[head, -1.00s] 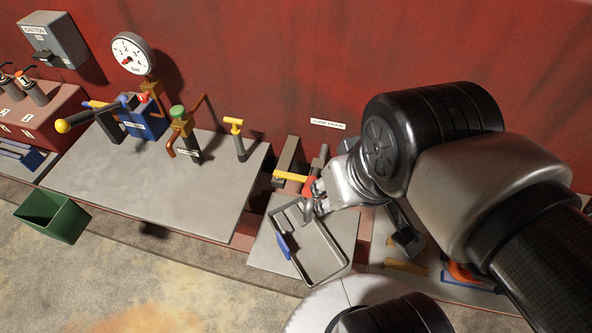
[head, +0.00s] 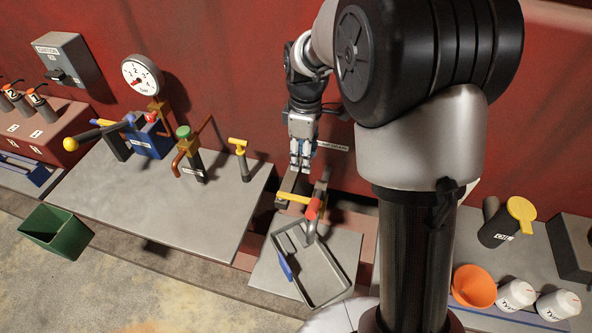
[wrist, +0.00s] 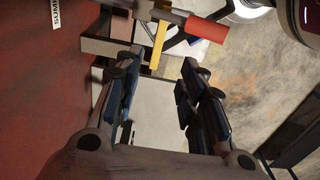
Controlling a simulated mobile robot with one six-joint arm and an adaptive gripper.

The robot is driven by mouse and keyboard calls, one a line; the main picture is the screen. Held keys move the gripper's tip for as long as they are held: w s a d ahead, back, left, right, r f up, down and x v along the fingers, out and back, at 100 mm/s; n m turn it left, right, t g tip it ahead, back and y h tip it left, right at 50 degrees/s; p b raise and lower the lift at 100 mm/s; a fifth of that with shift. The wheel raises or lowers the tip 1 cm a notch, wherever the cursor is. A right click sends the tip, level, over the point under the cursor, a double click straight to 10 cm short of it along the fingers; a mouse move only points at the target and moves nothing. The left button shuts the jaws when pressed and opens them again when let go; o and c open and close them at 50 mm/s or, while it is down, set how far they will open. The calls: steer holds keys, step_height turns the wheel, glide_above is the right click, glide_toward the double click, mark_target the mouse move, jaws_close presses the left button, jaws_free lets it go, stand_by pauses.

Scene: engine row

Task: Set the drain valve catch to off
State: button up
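The sump drain valve stands at the wall behind a shallow tray. Its yellow catch bar (head: 293,198) lies roughly crosswise beside the red-gripped lever (head: 313,208). In the wrist view the yellow bar (wrist: 158,45) and red grip (wrist: 205,28) show beyond the fingertips. My gripper (head: 300,166) points down, above the yellow bar and near the wall. In the wrist view my gripper (wrist: 160,66) is open, with nothing between its fingers and a gap to the bar. The valve body is partly hidden, and I cannot read the catch's setting.
The label (head: 333,147) is on the red wall behind my gripper. The grey tray (head: 341,258) sits in front of the valve. A yellow T-handle (head: 239,144) stands to the left on a grey bench (head: 130,200).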

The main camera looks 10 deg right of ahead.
mark_target(303, 199)
step_height(303, 199, down, 17)
steer(key=b, duration=0.4)
steer(key=shift+f+b, duration=0.15)
steer(key=shift+b, duration=0.2)
jaws_close()
stand_by(0.5)
